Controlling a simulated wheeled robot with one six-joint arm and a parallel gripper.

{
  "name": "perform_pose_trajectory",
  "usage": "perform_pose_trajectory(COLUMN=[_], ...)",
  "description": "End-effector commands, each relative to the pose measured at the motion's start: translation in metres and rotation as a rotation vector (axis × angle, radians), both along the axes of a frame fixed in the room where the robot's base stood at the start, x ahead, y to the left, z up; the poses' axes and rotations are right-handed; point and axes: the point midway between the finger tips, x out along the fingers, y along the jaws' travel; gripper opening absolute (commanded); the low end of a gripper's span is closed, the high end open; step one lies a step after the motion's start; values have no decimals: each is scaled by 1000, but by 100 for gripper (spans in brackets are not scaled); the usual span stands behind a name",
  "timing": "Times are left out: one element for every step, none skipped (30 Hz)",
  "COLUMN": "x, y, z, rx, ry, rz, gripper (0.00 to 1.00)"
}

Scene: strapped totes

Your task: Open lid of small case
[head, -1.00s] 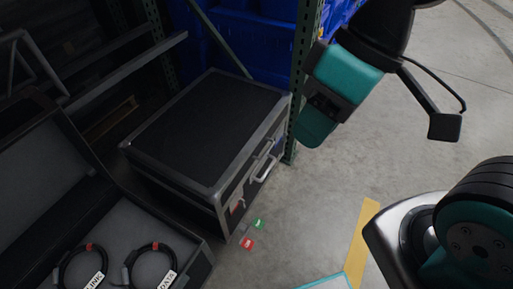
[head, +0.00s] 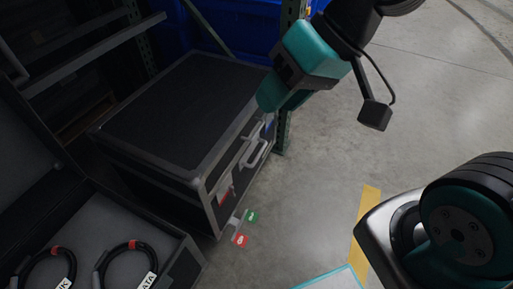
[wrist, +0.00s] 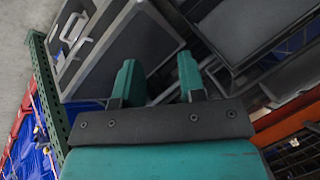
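The closed black case (head: 185,110) with grey metal edges stands on the floor at the centre left in the head view, its lid down. A pale handle (head: 257,152) and latches are on its front side. My gripper (head: 272,98) is above the case's right far corner, near the front edge. In the wrist view my gripper (wrist: 158,78) shows two teal fingers spread apart with nothing between them. The case (wrist: 125,50) and its handle (wrist: 76,30) lie beyond the fingers; whether a finger touches the case cannot be told.
An open case (head: 95,225) with coiled black cables (head: 125,262) lies at the lower left. A green rack post (head: 285,125) stands close beside the gripper, with blue bins (head: 240,30) behind. Red and green tags (head: 240,240) hang near the case front.

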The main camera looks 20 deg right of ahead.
Motion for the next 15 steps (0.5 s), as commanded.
perform_pose_trajectory(x=[8,13,20,25,30,37,42,47,53,58,63,70,75,79,86], y=[-2,-2,-3,-4,-5,-7,-8,-10,-13,-15,-17,-20,-23,-26,-31], z=[-40,-51,-65,-75,-85,-99,-109,-119,-132,-142,-152,-165,-175,-184,-197], rx=[32,52,79,102,122,152,173,195,224,247,270,300,323,346,377], ry=[-4,-7,-12,-16,-21,-25,-29,-32,-38,-42,-46,-51,-55,-60,-65], rz=[-46,-74,-110,-140,-166,-204,-232,-261,-297,-326,-355,-392,-421,-449,-488], gripper=[37,37,37,37,37,37,37,37,37,37,37,37,37,37,37])
